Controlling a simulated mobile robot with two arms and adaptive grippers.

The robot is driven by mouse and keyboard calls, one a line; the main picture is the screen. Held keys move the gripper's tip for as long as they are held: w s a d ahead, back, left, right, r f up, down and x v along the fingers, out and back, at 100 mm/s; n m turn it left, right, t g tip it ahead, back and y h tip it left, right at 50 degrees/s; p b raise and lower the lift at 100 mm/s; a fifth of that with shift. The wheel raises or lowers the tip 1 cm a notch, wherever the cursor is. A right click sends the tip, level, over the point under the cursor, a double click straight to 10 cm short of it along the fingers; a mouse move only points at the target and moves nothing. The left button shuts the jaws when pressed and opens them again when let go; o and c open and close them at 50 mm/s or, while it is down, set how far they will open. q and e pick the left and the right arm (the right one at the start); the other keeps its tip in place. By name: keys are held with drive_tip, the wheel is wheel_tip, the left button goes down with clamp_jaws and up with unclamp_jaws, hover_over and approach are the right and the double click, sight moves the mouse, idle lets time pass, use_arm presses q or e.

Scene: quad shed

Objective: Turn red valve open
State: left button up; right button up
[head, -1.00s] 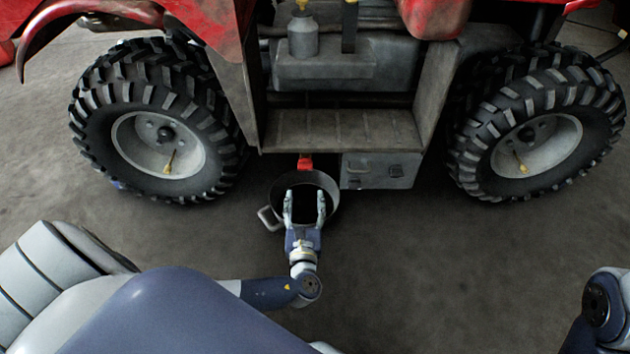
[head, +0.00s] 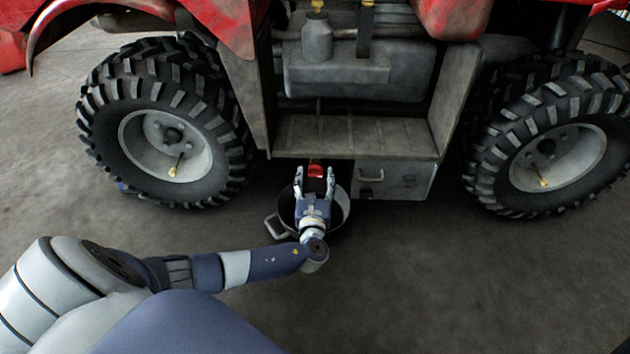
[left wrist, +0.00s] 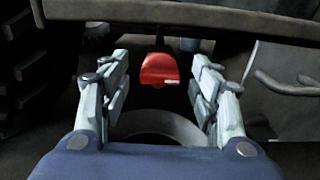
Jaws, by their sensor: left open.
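The red valve (head: 316,171) hangs below the step of the red quad. In the left wrist view the red valve (left wrist: 160,70) shows as a small red handle on a dark stem, with a pale mark near its lower right edge. My left gripper (head: 315,178) is open, its fingers pointing at the valve. In the left wrist view the left gripper (left wrist: 162,82) has one finger on each side of the valve, with gaps on both sides. I cannot tell whether the fingertips reach level with it. My right gripper is out of view.
A dark round pan (head: 341,208) with a handle stands on the floor under my left gripper. The quad's step (head: 365,135) is just above the valve. A grey metal box (head: 397,178) sits right of it. Big tyres (head: 168,120) flank the spot. The floor in front is clear.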

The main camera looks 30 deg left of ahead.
use_arm(q)
drive_tip(key=c, duration=1.1)
